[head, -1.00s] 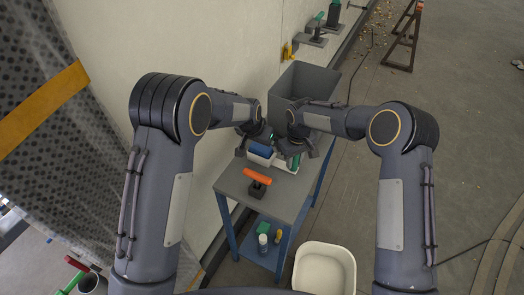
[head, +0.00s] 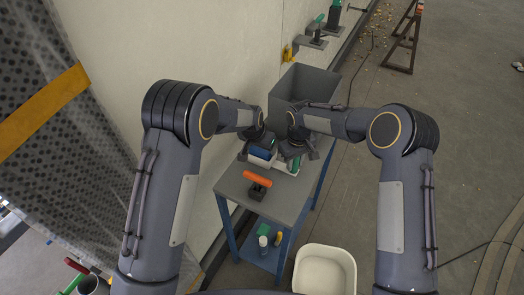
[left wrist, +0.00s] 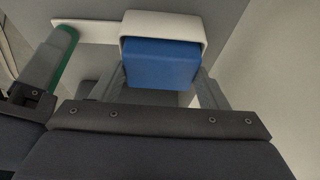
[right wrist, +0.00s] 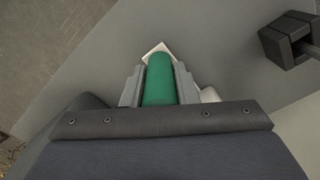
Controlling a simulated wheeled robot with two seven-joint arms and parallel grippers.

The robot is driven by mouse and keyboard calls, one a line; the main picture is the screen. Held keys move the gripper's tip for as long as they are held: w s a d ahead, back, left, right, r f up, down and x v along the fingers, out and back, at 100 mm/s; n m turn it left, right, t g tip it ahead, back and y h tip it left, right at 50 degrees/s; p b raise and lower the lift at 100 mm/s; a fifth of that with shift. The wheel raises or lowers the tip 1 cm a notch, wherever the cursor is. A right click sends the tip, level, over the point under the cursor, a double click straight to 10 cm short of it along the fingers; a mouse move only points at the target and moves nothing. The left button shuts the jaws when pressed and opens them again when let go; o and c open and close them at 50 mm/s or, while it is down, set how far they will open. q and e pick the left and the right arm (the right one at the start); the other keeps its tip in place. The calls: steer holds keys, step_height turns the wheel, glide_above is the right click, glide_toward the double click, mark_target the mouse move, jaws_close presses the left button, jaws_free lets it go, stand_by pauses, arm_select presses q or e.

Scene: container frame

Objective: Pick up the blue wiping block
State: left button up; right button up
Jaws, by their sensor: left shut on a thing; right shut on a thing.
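The blue wiping block (head: 262,153) sits in a white holder (head: 258,161) on the cart top. In the left wrist view the block (left wrist: 160,64) lies inside the holder's rim (left wrist: 165,20). My left gripper (head: 264,146) is shut on the block, one finger at each side. My right gripper (head: 295,158) is shut on the green handle (right wrist: 159,80) of a tool with a white base (right wrist: 155,48). That green handle (left wrist: 62,48) also shows at the left wrist view's left edge. The block's lower part is hidden in the holder.
An orange-handled tool (head: 257,180) stands on the cart top (head: 288,187) nearer me. A grey bin (head: 294,83) stands behind the grippers. A pale wall (head: 200,60) runs along the left. A white tub (head: 325,272) is on the floor.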

steer(key=o, duration=1.1)
arm_select(q)
step_height(320, 180, up, 10)
